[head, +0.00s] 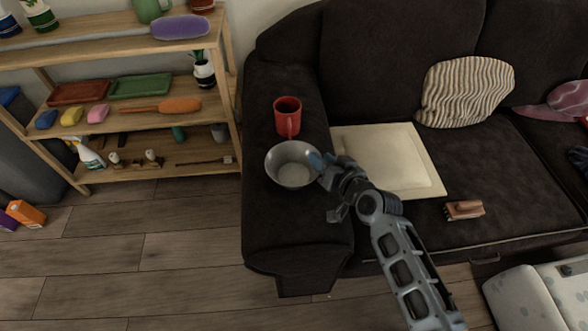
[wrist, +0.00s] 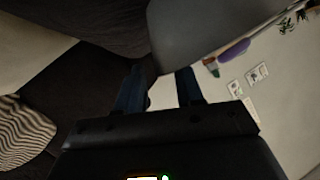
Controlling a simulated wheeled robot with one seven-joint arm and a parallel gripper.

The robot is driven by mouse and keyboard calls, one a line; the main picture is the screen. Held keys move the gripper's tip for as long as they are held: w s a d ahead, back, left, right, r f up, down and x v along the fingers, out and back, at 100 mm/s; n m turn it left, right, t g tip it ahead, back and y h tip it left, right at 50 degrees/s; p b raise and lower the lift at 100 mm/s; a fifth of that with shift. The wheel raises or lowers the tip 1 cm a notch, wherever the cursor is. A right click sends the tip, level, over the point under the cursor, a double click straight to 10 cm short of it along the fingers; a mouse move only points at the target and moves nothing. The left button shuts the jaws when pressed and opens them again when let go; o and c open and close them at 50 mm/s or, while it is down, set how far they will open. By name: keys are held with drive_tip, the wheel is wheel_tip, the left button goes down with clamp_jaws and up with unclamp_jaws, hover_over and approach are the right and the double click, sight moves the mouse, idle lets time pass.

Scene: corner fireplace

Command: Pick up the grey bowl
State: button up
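The grey bowl (head: 292,173) sits upright on the left arm of the dark sofa, just in front of a red mug. My gripper (head: 322,163) is at the bowl's right rim in the head view. In the wrist view the grey bowl (wrist: 195,30) fills the top middle, close to the fingertips. My gripper (wrist: 158,75) shows two dark blue fingers with a clear gap between them, so it is open. The bowl's edge lies near the gap; I cannot tell whether either finger touches it.
The red mug (head: 288,117) stands close behind the bowl. A cream board (head: 420,150) lies on the seat, with a brown brush (head: 464,209) and striped cushion (head: 465,90) farther right. A wooden shelf (head: 236,125) stands left.

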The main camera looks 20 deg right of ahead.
drive_tip(key=shift+x, duration=1.2)
drive_tip(key=shift+c, duration=0.5)
clamp_jaws()
